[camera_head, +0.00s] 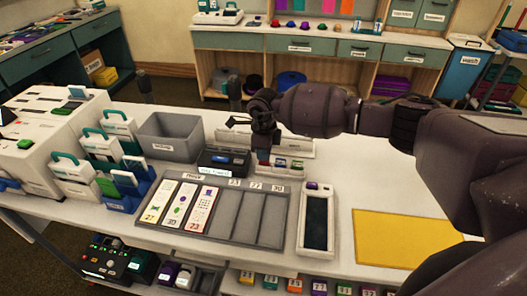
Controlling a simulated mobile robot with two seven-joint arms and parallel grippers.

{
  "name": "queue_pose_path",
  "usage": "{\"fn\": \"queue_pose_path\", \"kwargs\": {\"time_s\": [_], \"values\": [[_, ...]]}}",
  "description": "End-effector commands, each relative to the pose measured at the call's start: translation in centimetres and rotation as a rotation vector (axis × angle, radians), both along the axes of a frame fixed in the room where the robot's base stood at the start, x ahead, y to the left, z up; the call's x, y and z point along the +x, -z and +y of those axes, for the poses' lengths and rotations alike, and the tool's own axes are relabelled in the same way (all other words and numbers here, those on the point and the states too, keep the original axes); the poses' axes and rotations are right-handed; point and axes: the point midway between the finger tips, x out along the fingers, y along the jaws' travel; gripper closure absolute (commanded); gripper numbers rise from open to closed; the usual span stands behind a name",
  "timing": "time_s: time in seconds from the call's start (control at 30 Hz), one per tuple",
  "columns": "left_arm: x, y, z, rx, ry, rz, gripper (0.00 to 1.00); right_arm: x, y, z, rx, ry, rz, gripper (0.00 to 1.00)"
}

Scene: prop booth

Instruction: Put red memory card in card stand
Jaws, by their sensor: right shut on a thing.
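My right gripper (262,142) comes in from the right and points down over the white table, behind the slotted board. It is shut, with a small red piece (263,156) at its fingertips that looks like the red memory card. A low white rack (298,147) with small coloured cards, including green ones (280,163), is right beside the fingertips; it may be the card stand. I cannot tell whether the red piece touches the rack. The gripper hides part of the rack. My left gripper is not in view.
A black device (222,162) and a grey bin (171,137) stand left of the gripper. A grey slotted board (222,219) holds three long white cards. A dark-screened device (317,220) and yellow mat (404,239) lie to the right. White machines crowd the left end.

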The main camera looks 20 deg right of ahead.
Motion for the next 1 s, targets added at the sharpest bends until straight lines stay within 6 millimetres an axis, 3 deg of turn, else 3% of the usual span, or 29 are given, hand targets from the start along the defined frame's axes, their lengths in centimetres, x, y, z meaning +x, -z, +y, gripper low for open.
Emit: {"fn": "queue_pose_path", "kwargs": {"time_s": [0.77,0.8,0.9,1.0], "values": [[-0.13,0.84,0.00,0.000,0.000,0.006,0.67,0.00,1.11,-0.02,-0.001,0.000,0.001,1.00],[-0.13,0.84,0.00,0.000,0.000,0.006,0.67,0.00,1.12,-0.02,-0.001,0.000,0.001,0.90],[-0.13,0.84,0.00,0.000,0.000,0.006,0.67,0.00,1.12,-0.01,-0.001,0.000,0.001,0.75],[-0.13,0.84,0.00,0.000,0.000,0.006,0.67,0.00,1.12,-0.02,-0.001,0.000,0.001,0.65]]}}
